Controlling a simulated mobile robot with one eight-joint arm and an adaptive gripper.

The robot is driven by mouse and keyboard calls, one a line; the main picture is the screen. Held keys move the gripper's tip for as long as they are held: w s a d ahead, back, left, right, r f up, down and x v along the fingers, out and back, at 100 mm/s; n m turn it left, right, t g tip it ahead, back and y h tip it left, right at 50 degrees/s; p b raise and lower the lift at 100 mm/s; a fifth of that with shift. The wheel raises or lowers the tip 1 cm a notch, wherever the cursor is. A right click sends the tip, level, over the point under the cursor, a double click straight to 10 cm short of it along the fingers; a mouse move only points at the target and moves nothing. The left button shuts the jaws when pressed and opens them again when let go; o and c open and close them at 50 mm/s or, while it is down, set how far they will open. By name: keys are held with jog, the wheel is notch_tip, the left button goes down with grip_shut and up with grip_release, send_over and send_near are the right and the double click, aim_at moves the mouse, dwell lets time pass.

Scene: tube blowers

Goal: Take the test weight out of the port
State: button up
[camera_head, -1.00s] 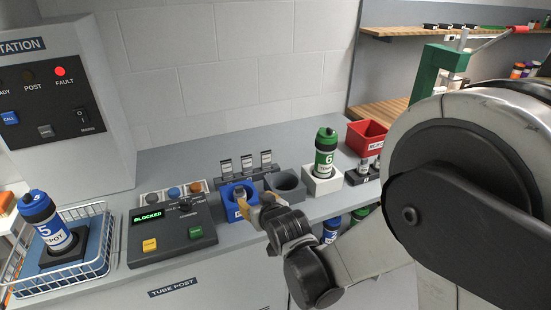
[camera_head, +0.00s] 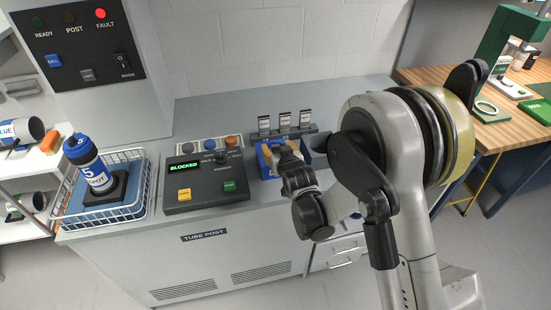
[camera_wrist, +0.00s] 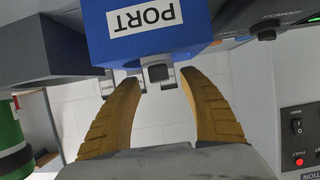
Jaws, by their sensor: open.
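The blue port (camera_wrist: 150,30) with its white PORT label fills the top of the wrist view, seen upside down. A small grey piece (camera_wrist: 158,72), likely the top of the test weight, shows at the port's edge; the rest is hidden. My gripper (camera_wrist: 160,81) is open, its two yellow fingers on either side of that piece, with gaps visible. In the head view the blue port (camera_head: 264,171) is partly covered by my gripper (camera_head: 277,154), and the weight cannot be made out clearly.
A control box (camera_head: 207,183) reading BLOCKED stands left of the port. Small labelled stands (camera_head: 285,121) rise behind the port. The station panel's red FAULT lamp (camera_head: 100,13) is lit.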

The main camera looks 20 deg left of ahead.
jog(key=shift+x, duration=0.95)
grip_shut()
jog(key=shift+r, duration=0.15)
